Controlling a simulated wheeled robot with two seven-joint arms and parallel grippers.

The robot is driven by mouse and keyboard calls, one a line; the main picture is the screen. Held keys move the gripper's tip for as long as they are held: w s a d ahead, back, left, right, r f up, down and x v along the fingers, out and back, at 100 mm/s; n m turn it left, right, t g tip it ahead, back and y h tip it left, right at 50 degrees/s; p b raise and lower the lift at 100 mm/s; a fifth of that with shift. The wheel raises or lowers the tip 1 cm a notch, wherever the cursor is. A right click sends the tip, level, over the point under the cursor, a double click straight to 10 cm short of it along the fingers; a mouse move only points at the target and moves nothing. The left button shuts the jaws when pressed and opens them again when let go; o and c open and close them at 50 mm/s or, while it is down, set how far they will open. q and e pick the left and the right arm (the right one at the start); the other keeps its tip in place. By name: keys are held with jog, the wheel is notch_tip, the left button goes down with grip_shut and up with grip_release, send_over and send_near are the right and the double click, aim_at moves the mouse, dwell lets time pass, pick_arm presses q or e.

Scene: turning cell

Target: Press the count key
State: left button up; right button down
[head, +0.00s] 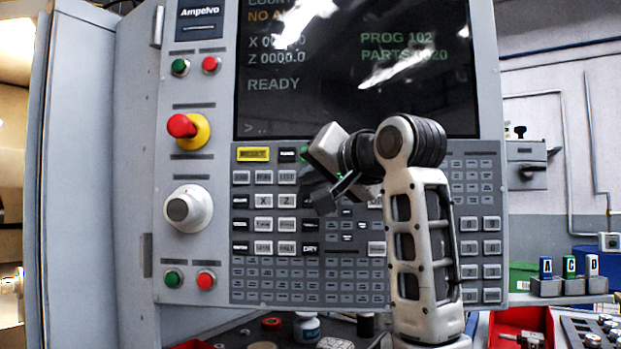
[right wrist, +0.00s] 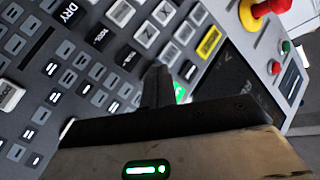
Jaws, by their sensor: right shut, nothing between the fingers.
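The machine's control panel (head: 340,287) stands upright in front of me with many small keys below its screen. I cannot read a count label on any key. A green key (right wrist: 180,92) shows partly behind my fingers in the right wrist view, in line with a black key and the yellow key (head: 253,154). My right gripper (head: 326,199) is shut and empty in front of the upper key field, and hides several keys. Its dark fingers (right wrist: 158,86) point toward the keys in the right wrist view. Whether they touch one, I cannot tell. My left gripper is out of view.
The screen (head: 355,80) reads READY and PARTS, with glare over some digits. A red emergency stop (head: 182,126) and a white knob (head: 188,209) stick out at the panel's left. A bench with bottles and bins lies below and at right.

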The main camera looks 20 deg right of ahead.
jog(key=shift+s+a, duration=0.25)
jog(key=shift+s, duration=0.3)
jog(key=shift+s+a+b, duration=0.3)
jog(key=shift+s, duration=0.5)
jog(key=shift+s+a+b, duration=0.35)
jog(key=shift+s, duration=0.4)
jog(key=shift+s+a+b, duration=0.3)
jog(key=shift+s, duration=0.5)
